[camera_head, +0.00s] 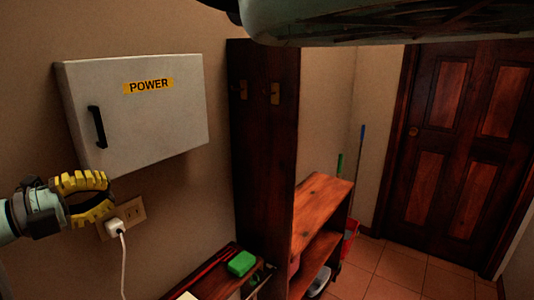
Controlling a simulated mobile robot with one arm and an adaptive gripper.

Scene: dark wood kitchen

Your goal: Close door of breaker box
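The breaker box (150,112) is a light grey box on the wall at the left, with a yellow POWER label and a black vertical handle (97,127) near the left edge of its door. The door looks shut or nearly so; I see no inside, and cannot tell whether a thin gap is left. My gripper (111,196) has yellow fingers and is just below the box's lower left corner, under the handle. Its curved fingers are apart, with nothing seen between them. I see no clear contact with the box.
A wall socket (137,209) with a white plug (114,227) and cord is just right of my gripper. Below are a green sponge (241,263) and a wooden shelf (320,202). A dark wooden door (463,150) stands at the right, beyond free tiled floor (400,272).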

